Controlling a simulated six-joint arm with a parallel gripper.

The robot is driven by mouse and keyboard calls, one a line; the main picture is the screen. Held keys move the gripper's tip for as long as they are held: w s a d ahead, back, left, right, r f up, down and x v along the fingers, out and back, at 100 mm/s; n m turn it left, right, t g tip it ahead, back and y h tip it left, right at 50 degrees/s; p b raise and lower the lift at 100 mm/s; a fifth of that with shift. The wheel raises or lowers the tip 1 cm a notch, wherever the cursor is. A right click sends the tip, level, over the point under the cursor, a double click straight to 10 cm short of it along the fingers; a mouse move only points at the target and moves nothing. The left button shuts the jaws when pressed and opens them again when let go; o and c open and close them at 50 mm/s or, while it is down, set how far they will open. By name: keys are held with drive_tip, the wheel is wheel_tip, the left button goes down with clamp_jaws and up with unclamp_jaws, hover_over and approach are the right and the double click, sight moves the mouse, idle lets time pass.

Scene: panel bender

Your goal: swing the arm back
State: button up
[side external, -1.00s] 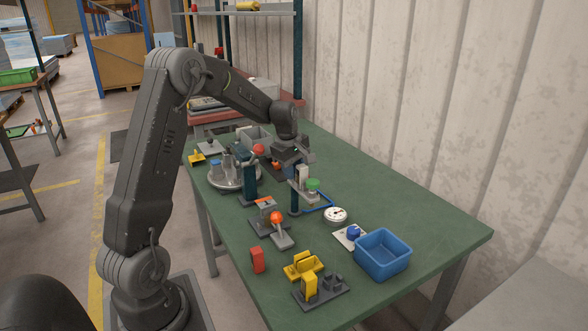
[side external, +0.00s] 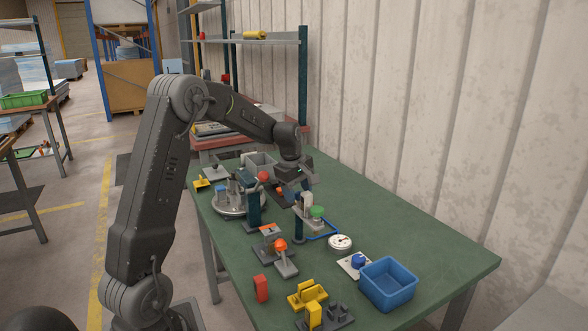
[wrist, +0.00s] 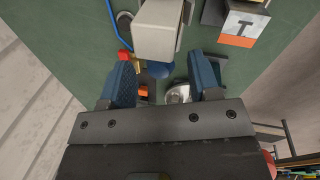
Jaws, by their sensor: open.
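My gripper (side external: 301,186) is over the far middle of the green bench, pointing down. In the wrist view, its two blue-grey fingers (wrist: 162,86) are apart, with no object clearly held between them. Near it in the side view stands a round grey turntable-like base (side external: 232,211) with upright cylinders. A dark teal post (side external: 254,211) with a red ball (side external: 263,176) rises in front of that base. I cannot tell which of these is the bender's arm.
A green-topped station (side external: 317,212) and a white dial (side external: 340,242) stand right of the gripper. A blue bin (side external: 388,285), a yellow block (side external: 307,294) and a red block (side external: 261,288) are nearer. In the wrist view, a grey block (wrist: 157,28) is close ahead.

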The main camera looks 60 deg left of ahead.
wheel_tip(320, 180, up, 12)
drive_tip(key=s, duration=0.2)
drive_tip(key=shift+d+f, duration=0.15)
drive_tip(key=shift+d, duration=0.1)
drive_tip(key=shift+s, duration=0.1)
drive_tip(key=s+d+r+m+t, duration=0.1)
drive_tip(key=s+d+m, duration=0.15)
drive_tip(key=d, duration=0.35)
drive_tip(key=s+d+r+m, duration=0.1)
drive_tip(key=d+r+m, duration=0.15)
drive_tip(key=d, duration=0.25)
drive_tip(key=s+d+f+m+t, duration=0.1)
drive_tip(key=s+d+f+m, duration=0.1)
drive_tip(key=s+d+m, duration=0.5)
drive_tip(key=s+d+f+m+t, duration=0.1)
drive_tip(key=s+d+f+m, duration=0.2)
drive_tip(key=s+d+m, duration=0.5)
drive_tip(key=shift+s+d+f, duration=0.2)
drive_tip(key=shift+s+d, duration=0.35)
drive_tip(key=shift+s, duration=0.15)
drive_tip(key=shift+o, duration=0.3)
